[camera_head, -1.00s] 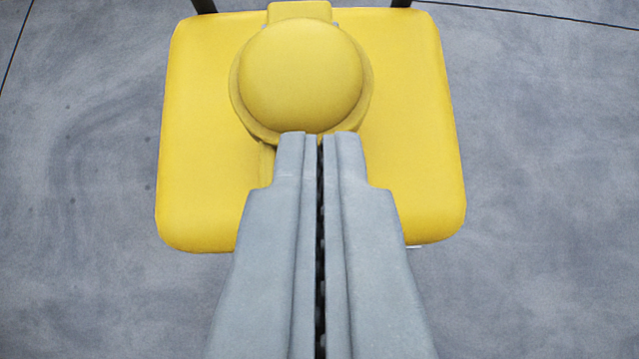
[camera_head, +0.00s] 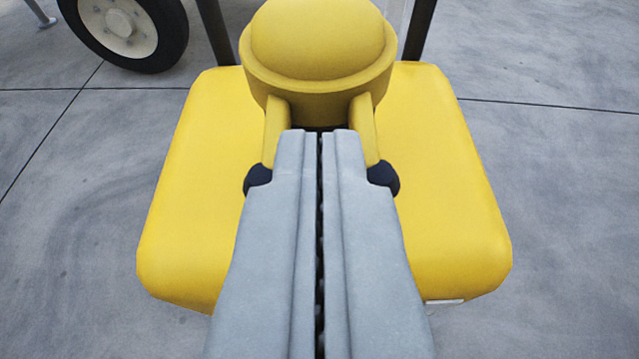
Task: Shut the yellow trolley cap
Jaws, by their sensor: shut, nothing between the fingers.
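The yellow trolley (camera_head: 190,210) has a broad, flat-topped body across the middle of the view. The round, domed yellow cap (camera_head: 318,38) is at its far middle, above a thick yellow collar (camera_head: 318,97). I cannot tell whether the cap is fully seated on it. Two yellow arms (camera_head: 276,132) reach from the collar toward me and end in dark knobs (camera_head: 258,178). My gripper (camera_head: 320,133) is shut and empty. Its fingertips appear between the two arms, just in front of the collar; I cannot tell if they touch. The fingers hide the middle of the trolley top.
Two dark upright posts (camera_head: 216,30) rise behind the trolley, on either side of the cap. A black-tyred wheel (camera_head: 125,28) stands at the upper left. The grey floor (camera_head: 70,220) is clear to the left and right.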

